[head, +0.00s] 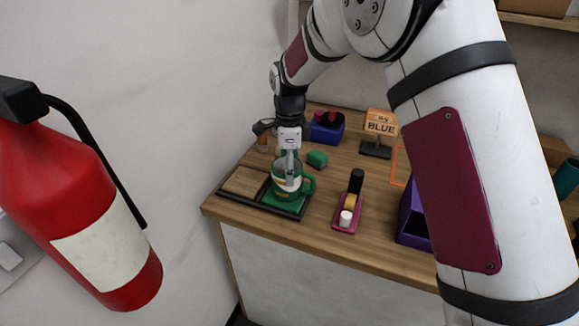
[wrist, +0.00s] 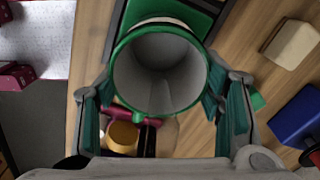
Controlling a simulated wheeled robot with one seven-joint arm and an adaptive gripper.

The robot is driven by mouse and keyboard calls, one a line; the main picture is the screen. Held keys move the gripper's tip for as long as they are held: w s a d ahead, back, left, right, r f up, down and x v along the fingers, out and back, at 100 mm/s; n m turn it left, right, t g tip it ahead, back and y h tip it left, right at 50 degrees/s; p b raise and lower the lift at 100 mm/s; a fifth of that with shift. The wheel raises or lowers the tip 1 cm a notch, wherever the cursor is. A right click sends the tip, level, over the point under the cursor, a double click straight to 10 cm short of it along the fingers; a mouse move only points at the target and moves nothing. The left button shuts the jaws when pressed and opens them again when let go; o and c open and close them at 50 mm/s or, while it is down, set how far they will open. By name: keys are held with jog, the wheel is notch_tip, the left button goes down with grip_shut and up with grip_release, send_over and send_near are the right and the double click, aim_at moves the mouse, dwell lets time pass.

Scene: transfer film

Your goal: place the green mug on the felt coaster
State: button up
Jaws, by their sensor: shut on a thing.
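The green mug (head: 280,172), with a pale band and a handle on its right, is upright at the front left of the wooden table. My gripper (head: 289,157) comes down from above and is shut on it. In the wrist view, the mug's green rim and pale inside (wrist: 160,72) sit between my teal finger pads (wrist: 161,101). The green felt coaster (head: 284,203) fills the right half of a black tray, below the mug. It partly shows in the wrist view (wrist: 185,14). Whether the mug touches it is unclear.
A brown square (head: 243,181) fills the tray's left half. A magenta tray (head: 340,226) with small items stands to the right. A green block (head: 317,159), blue bin (head: 327,133) and sign (head: 381,124) are behind. A purple bin (head: 408,220) is farther right; a fire extinguisher (head: 85,200) is at left.

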jog(key=shift+f, duration=0.1)
jog(key=o, duration=1.9)
notch_tip(320, 180, up, 11)
jog(key=b, duration=0.2)
jog(key=s+d+r+n+t, duration=0.1)
jog(key=s+d+r+n, duration=0.2)
jog(key=s+d+r, duration=0.3)
jog(key=s+d+r+n+t, duration=0.1)
jog(key=s+d+r+n, duration=0.25)
jog(key=s+d, duration=0.35)
jog(key=s+d+r+n+t, duration=0.25)
jog(key=s+d+n, duration=0.25)
jog(key=s, duration=0.4)
jog(key=s+d+f+n, duration=0.1)
jog(key=s+n, duration=0.1)
jog(key=s, duration=0.1)
jog(key=s+d+f+n, duration=0.1)
jog(key=s+n, duration=0.1)
jog(key=s, duration=0.1)
jog(key=s+d+f+n, duration=0.1)
jog(key=s+f+n, duration=0.1)
jog(key=s, duration=0.1)
jog(key=shift+s+d+t, duration=0.2)
jog(key=shift+s+t, duration=0.05)
